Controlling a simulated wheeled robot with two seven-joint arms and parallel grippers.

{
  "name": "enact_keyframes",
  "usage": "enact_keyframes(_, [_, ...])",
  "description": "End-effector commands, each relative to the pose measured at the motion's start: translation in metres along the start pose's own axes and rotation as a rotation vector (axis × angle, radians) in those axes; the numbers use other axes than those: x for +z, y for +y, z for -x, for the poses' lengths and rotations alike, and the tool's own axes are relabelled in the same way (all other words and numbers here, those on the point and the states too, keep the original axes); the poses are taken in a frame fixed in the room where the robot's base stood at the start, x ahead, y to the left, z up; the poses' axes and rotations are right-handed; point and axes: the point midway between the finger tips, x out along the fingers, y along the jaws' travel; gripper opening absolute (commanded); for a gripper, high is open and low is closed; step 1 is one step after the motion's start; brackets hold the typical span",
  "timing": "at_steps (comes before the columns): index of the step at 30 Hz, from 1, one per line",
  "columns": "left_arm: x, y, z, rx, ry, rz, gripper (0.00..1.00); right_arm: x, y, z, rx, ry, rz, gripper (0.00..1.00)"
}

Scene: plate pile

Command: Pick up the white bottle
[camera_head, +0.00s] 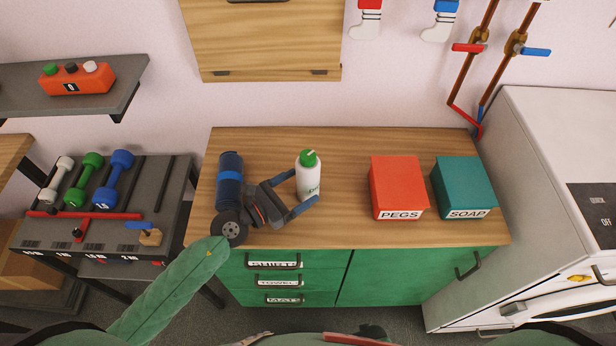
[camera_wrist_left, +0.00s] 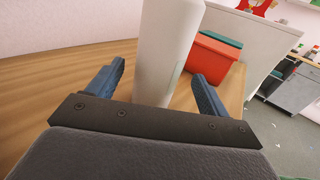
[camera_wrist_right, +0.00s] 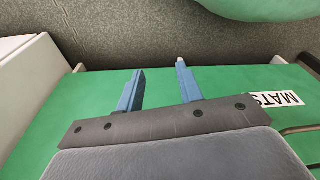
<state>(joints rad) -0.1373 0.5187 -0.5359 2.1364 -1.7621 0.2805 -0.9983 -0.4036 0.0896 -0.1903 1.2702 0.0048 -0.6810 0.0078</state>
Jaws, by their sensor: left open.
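The white bottle (camera_head: 308,180) with a green cap stands upright on the wooden counter top (camera_head: 335,225). My left gripper (camera_head: 302,190) is open, with its blue fingers on either side of the bottle. In the left wrist view the bottle (camera_wrist_left: 168,50) rises between the two spread fingers (camera_wrist_left: 160,85), and a gap shows beside each finger. The bottle's top is cut off there. In the right wrist view my right gripper (camera_wrist_right: 158,80) is open and empty, low by the green cabinet front (camera_wrist_right: 225,90). It does not show in the head view.
A red PEGS box (camera_head: 397,186) and a teal SOAP box (camera_head: 464,187) stand right of the bottle on the counter. A wooden wall cabinet (camera_head: 262,40) hangs above. A dumbbell rack (camera_head: 95,205) stands left, and a white appliance (camera_head: 540,150) stands right.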

Motion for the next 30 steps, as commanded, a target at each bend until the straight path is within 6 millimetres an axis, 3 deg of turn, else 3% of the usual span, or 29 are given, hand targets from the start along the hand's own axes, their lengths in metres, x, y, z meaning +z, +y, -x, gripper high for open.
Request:
enact_keyframes(5, [0.001,0.000,-0.008,0.000,0.000,0.000,0.79,0.005,0.002,-0.004,0.003,0.003,0.002,0.36])
enact_keyframes(18, [-0.004,0.003,-0.051,0.000,0.000,0.002,0.79,0.036,0.015,-0.030,0.016,0.024,0.015,0.36])
enact_keyframes(28, [-0.005,0.003,-0.055,0.000,0.000,0.001,0.79,0.039,0.016,-0.034,0.018,0.026,0.016,0.36])
enact_keyframes(30, [-0.005,0.003,-0.055,0.000,0.000,0.001,0.66,0.039,0.016,-0.034,0.018,0.026,0.016,0.36])
